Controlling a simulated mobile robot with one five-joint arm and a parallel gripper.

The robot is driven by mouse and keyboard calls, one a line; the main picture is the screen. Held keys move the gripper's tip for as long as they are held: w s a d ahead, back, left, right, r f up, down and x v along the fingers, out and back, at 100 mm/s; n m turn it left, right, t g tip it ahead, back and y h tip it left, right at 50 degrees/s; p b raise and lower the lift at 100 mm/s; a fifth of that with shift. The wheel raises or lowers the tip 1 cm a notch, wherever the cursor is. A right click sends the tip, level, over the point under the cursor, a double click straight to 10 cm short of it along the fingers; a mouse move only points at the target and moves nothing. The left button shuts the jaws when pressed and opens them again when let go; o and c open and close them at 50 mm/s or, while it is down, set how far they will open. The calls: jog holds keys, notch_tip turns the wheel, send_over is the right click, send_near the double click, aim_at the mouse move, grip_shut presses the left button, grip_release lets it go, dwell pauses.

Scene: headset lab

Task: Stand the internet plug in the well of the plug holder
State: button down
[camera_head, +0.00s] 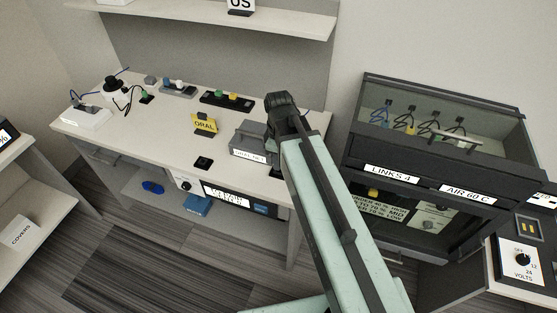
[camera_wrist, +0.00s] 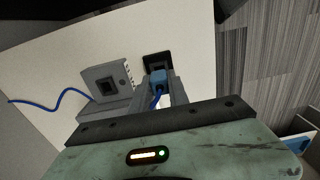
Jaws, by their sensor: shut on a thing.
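The internet plug (camera_wrist: 158,76) is a small blue block with a blue lead, held between the grey fingers of my gripper (camera_wrist: 159,88) in the wrist view. What seems to be the plug holder is a small black square block with a dark well (camera_wrist: 157,59), just beyond the plug in that view. The plug overlaps its near edge in the picture; I cannot tell the height between them. In the head view the black block (camera_head: 203,163) sits near the desk's front edge.
A grey labelled box (camera_head: 249,140) stands on the desk beside the black block; the wrist view shows a dark square opening in it (camera_wrist: 108,88). A blue cable (camera_wrist: 50,105) lies on the desk. A yellow sign (camera_head: 205,124) stands behind. A dark cabinet (camera_head: 440,130) is at right.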

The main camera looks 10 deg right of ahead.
jog(key=shift+f+b, duration=1.15)
jog(key=c, duration=1.2)
grip_release()
jog(key=shift+r, duration=0.1)
notch_tip(320, 180, up, 8)
jog(key=p, duration=0.8)
